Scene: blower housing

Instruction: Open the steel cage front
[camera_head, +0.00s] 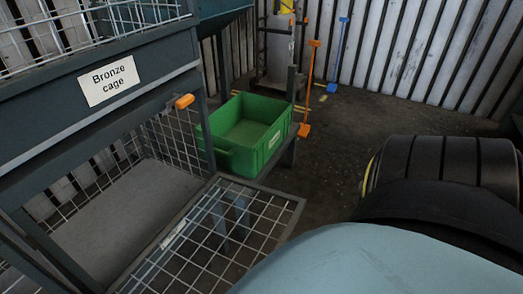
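No label for a steel cage can be read in this view. A dark blue-grey frame carries a white sign reading "Bronze cage" (109,81). Below the sign is an open-fronted bay with a bare grey floor (125,215) and mesh sides. A wire mesh panel (215,240) in a dark frame lies folded out flat from the bay's lower edge. An orange handle (184,101) sits at the frame's right post. Another wire mesh cage (75,30) shows above the sign, cut off by the picture edge. Neither of my grippers is in view.
A green crate (245,132) stands on a support right of the frame. Long-handled orange (311,80) and blue (339,50) tools stand near the slatted back wall. The dark floor (350,125) between them is mostly clear. Parts of my own body fill the lower right.

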